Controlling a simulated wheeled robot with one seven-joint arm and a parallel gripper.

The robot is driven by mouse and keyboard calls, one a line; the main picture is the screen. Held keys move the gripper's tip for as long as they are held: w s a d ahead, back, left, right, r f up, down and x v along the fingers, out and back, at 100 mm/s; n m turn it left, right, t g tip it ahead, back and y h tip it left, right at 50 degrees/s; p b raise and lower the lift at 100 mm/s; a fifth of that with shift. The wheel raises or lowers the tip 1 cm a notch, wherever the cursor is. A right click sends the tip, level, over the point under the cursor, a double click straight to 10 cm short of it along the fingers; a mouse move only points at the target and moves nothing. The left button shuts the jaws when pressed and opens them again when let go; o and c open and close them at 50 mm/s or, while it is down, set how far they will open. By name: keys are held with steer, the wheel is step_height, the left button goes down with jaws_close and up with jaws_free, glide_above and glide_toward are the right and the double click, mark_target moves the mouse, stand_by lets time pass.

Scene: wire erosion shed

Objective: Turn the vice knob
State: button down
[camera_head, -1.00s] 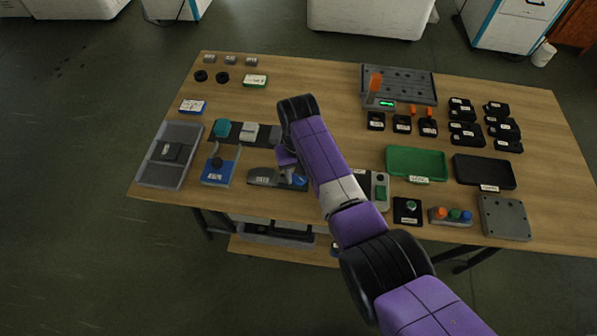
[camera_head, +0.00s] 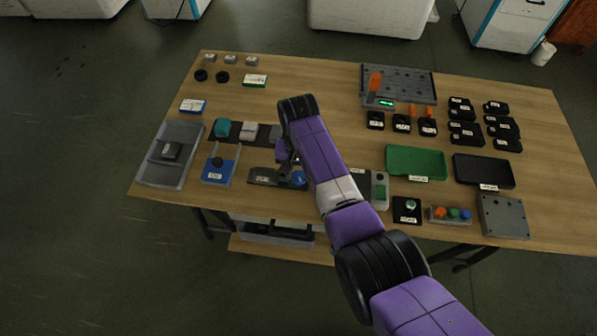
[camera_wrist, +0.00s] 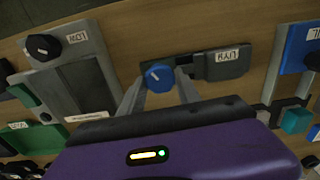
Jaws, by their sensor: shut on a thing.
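The vice is a dark grey block (camera_head: 263,177) with a white label, near the front edge of the table, left of centre. It also shows in the wrist view (camera_wrist: 222,63). Its round blue knob (camera_head: 299,178), with a white pointer mark, is at the right end in the head view. In the wrist view the knob (camera_wrist: 158,75) sits between my two grey fingers. My gripper (camera_wrist: 160,82) is shut on the knob. In the head view my gripper (camera_head: 290,163) is partly hidden by my arm.
A blue-based fixture (camera_head: 219,170) stands left of the vice, with a grey tray (camera_head: 157,176) beyond it. A grey unit with a green button (camera_head: 379,190) stands to the right.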

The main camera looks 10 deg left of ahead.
mark_target(299, 176)
steer(key=c, duration=0.9)
jaws_free()
steer(key=shift+o, duration=0.2)
steer(key=shift+r, duration=3.9)
